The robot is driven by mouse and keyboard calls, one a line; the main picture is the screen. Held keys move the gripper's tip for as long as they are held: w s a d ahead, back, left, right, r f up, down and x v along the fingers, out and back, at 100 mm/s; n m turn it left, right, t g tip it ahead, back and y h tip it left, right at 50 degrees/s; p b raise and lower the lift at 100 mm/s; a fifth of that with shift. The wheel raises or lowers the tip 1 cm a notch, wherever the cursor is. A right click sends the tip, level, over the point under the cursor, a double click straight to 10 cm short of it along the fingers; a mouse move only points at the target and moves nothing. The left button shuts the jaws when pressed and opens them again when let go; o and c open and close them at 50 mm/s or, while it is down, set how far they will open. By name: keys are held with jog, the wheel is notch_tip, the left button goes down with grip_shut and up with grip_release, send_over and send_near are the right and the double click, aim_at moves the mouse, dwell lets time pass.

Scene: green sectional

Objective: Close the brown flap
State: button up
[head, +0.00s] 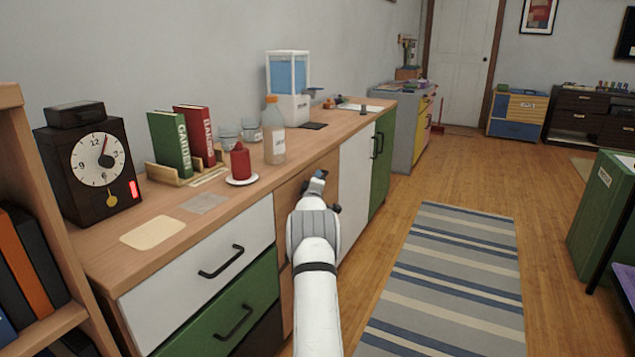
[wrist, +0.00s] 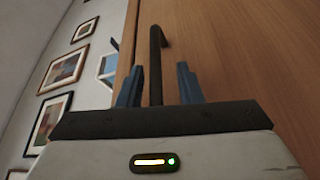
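The brown flap (head: 289,194) is a wooden panel in the counter front, between a white drawer and a white door. My arm covers much of it in the head view, and I cannot tell there how far it stands open. In the wrist view the flap (wrist: 235,55) fills the right side, with a dark bar handle (wrist: 155,50) near its left edge. My gripper (head: 318,182) is at the flap's front. In the wrist view its two blue fingers (wrist: 158,85) stand apart on either side of the handle, with gaps visible.
The long wooden counter (head: 152,233) carries a clock (head: 98,160), books, a red candle (head: 240,162), a bottle (head: 274,140) and a water dispenser (head: 288,85). A bookshelf stands at the left. The floor around the striped rug (head: 450,280) is clear.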

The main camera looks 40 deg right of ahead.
jog(key=p+v, duration=0.1)
jog(key=v, duration=0.6)
jog(key=shift+s+a, duration=0.25)
jog(key=shift+a, duration=0.05)
dwell(0.4)
